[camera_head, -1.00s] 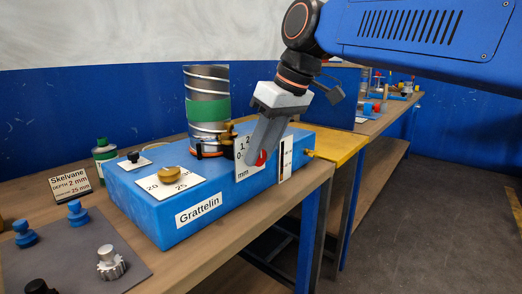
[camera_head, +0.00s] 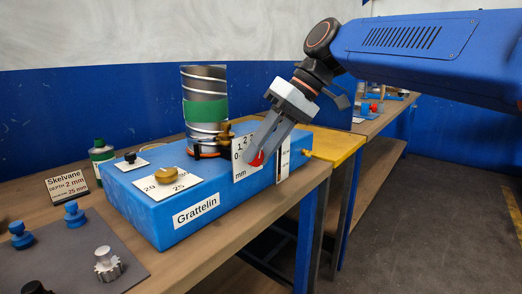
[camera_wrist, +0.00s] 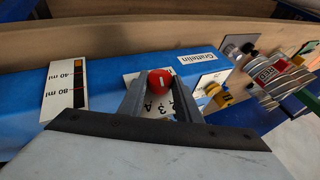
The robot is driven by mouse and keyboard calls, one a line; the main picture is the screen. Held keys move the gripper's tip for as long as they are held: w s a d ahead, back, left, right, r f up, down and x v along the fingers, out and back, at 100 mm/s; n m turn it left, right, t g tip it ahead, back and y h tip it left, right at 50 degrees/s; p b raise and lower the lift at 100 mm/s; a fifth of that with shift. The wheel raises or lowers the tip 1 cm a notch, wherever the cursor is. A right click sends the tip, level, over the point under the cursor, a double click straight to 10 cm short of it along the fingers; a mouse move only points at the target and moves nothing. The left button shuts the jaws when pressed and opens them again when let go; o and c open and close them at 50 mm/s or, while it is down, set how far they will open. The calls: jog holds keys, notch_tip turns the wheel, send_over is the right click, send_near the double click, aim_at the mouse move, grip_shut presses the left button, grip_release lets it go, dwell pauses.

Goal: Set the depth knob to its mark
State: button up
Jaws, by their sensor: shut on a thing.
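The blue Grattelin box (camera_head: 150,215) stands on the wooden bench. On its front is a white dial plate (camera_head: 240,172) marked 0, 1, 2 and mm, with a red knob (camera_head: 257,158) on it. My gripper (camera_head: 262,150) is shut on the red knob, its fingers slanting down from the upper right. In the wrist view the red knob (camera_wrist: 160,79) sits between my two fingertips (camera_wrist: 157,86), with a small pale line on its face. The numerals there are partly hidden by the fingers, so I cannot tell which mark the knob points to.
A silver spiral duct with a green band (camera_head: 206,108) stands on the box, behind the dial plate. A brass knob (camera_head: 167,175) is on top. A sign (camera_head: 68,188) reads Skelvane, depth 2 mm. A volume scale (camera_wrist: 68,85) is beside the dial. Open floor is right.

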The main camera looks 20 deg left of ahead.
jog(key=o, duration=1.1)
jog(key=shift+c, duration=0.2)
jog(key=v, duration=1.7)
jog(key=shift+d+r, duration=0.15)
jog(key=shift+w, duration=0.1)
